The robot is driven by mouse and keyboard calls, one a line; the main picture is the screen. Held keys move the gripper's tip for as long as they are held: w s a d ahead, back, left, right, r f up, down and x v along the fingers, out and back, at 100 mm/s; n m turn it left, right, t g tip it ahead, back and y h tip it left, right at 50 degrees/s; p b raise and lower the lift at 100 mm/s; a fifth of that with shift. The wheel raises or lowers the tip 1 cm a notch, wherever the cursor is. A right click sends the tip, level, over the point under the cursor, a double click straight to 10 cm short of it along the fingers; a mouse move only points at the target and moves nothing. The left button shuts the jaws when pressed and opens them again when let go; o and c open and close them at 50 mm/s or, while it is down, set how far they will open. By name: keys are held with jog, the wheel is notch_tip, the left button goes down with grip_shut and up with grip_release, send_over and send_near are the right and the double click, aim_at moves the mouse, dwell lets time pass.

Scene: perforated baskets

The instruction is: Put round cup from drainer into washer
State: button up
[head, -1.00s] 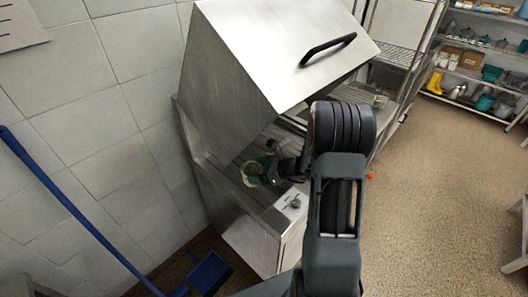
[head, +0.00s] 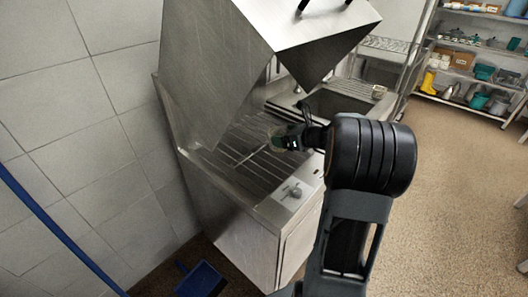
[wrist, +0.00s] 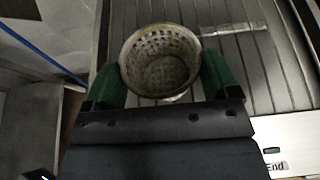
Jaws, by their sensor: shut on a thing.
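The round cup (wrist: 160,62) is a pale, perforated, basket-like cup. In the wrist view it sits between the two green fingers of my gripper (head: 285,139), its open mouth facing the camera. My gripper is shut on it. In the head view the cup is small and mostly hidden by the gripper. The washer (head: 242,222) is a steel machine with its hood (head: 215,75) raised. The gripper and cup are over the right part of its slatted rack (head: 245,165); I cannot tell how high above it. The drainer is not clearly identifiable.
A steel sink (head: 335,103) adjoins the washer behind and to the right. The raised hood hangs close above the rack. Shelves (head: 480,65) stand far right. A blue-handled tool (head: 60,235) leans at left.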

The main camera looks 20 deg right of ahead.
jog(key=w+a+f, duration=0.1)
jog(key=w+f, duration=0.1)
jog(key=w+a+f, duration=0.3)
jog(key=w+f, duration=0.1)
jog(key=shift+a+f, duration=0.25)
jog(key=shift+f, duration=0.15)
jog(key=shift+w+a+f, duration=0.1)
jog(key=shift+w+f, duration=0.05)
jog(key=shift+f, duration=0.45)
jog(key=shift+w+a+f, duration=0.1)
jog(key=shift+f, duration=0.45)
jog(key=shift+d+f, duration=0.1)
jog(key=shift+f, duration=0.55)
jog(key=shift+f+b, duration=0.2)
jog(key=shift+b, duration=0.2)
jog(key=o, duration=0.8)
jog(key=shift+r, duration=0.1)
jog(key=shift+r, duration=0.1)
